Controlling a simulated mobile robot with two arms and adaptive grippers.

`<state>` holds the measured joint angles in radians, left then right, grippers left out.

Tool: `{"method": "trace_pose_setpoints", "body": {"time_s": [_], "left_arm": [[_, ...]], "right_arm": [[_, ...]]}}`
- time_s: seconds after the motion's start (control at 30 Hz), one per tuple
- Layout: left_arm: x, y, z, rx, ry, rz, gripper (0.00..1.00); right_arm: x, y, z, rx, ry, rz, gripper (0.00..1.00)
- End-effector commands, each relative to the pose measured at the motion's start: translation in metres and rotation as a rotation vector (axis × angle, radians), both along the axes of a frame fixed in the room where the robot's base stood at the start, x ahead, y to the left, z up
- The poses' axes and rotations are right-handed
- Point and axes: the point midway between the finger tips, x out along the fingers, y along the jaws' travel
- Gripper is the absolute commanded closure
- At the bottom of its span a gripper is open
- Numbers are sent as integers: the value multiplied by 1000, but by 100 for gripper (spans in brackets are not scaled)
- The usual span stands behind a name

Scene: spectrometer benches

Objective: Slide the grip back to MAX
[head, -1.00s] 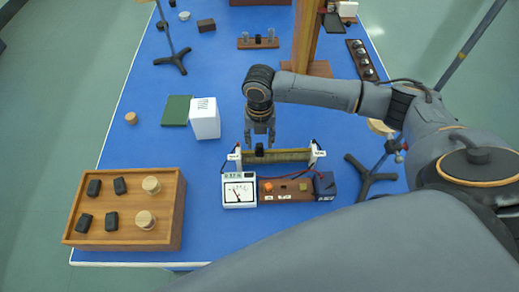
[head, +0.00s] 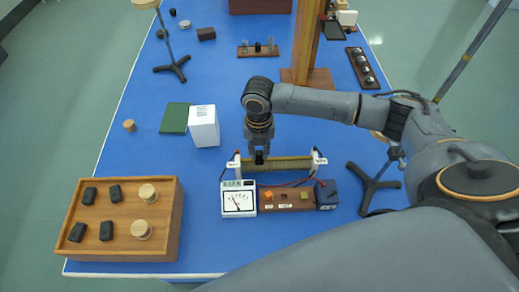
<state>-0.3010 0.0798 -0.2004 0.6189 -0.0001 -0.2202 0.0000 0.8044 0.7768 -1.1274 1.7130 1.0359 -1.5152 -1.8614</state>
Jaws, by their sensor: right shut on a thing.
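The slide rheostat, a long wound tube (head: 290,164) between white end posts, lies across the bench in front of me. Its small black grip (head: 260,158) sits towards the left end of the tube, near the left end post (head: 235,163). My right gripper (head: 259,155) points down from above and is shut on the grip; its fingers partly hide it. The end markings are too small to read. A white meter (head: 238,200) with a needle dial stands in front of the rheostat's left end. My left gripper is not in view.
A wooden base (head: 285,206) with small terminals and a dark box (head: 326,195) stand right of the meter, with wires to the rheostat. A white box (head: 204,126) is behind left; a wooden tray (head: 165,240) is front left. A stand (head: 372,183) is close right.

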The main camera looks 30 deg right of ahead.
Motion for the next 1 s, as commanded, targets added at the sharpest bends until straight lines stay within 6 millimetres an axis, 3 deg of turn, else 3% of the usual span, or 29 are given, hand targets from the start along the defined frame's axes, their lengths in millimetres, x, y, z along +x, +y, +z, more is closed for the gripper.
{"method": "trace_pose_setpoints", "body": {"time_s": [0.23,0.53,0.57,0.67,1.0], "left_arm": [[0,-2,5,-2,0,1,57],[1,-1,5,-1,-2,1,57],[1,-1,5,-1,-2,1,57],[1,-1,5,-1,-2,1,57],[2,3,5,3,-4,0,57]], "right_arm": [[17,35,1,6,-3,0,100],[18,39,0,9,-5,1,100],[18,39,0,9,-5,1,78],[18,38,0,9,-5,1,57],[18,37,2,4,-3,0,57]]}}
